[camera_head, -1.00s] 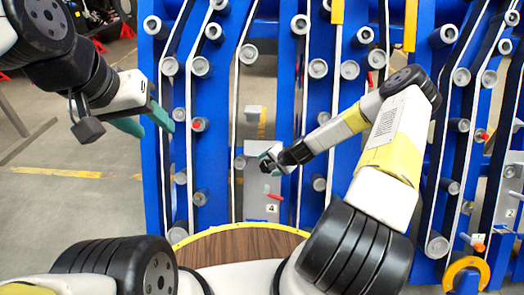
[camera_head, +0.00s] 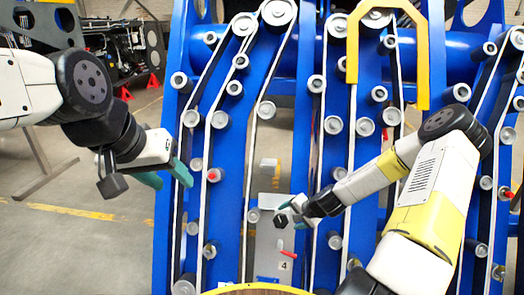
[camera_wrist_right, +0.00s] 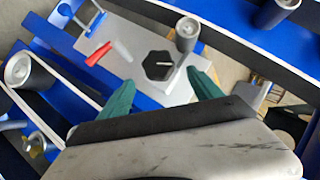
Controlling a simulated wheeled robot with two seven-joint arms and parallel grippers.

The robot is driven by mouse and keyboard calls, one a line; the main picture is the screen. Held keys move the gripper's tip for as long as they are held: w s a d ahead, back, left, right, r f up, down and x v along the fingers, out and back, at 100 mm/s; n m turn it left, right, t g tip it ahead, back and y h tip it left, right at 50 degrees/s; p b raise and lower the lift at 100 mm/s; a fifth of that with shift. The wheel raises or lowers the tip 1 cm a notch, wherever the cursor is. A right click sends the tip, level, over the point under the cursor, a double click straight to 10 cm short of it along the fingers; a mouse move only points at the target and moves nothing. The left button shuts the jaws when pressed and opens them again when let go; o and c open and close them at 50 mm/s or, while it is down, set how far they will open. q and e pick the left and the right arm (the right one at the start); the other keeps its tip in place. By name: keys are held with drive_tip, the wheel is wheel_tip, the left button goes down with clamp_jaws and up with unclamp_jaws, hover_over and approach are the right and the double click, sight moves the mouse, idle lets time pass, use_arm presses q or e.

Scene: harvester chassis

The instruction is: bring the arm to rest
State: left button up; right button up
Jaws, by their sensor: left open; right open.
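My left gripper (camera_head: 168,178) hangs at the left of the head view, its green fingers apart and empty, in front of the blue frame's left edge. My right arm reaches in from the lower right to the grey panel marked 4 (camera_head: 268,240). The right gripper (camera_head: 285,212) is near that panel's upper part. In the right wrist view its two green fingers (camera_wrist_right: 160,92) are spread wide with nothing between them. A black hexagonal knob (camera_wrist_right: 158,66) on the panel lies just beyond the fingertips, and a red-handled lever (camera_wrist_right: 92,55) is to its left.
The blue harvester chassis (camera_head: 170,230) with belts and several rollers fills the middle and right. A yellow bracket (camera_head: 352,50) stands at the top. A round wooden surface with a yellow rim (camera_head: 255,289) is at the bottom. Open floor (camera_head: 60,240) lies left.

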drive_tip(key=s+a+r+n+g+h, duration=0.1)
drive_tip(key=s+r+n, duration=0.4)
drive_tip(key=r, duration=0.8)
drive_tip(key=s+a+r+n+g+h, duration=0.1)
drive_tip(key=s+r+n+h, duration=0.15)
drive_tip(key=s+r, duration=0.8)
drive_tip(key=s+r+n+t+y, duration=0.1)
drive_tip(key=s+r+n, duration=0.1)
drive_tip(key=s+r, duration=1.1)
drive_tip(key=shift+r, duration=0.95)
drive_tip(key=shift+a, duration=0.1)
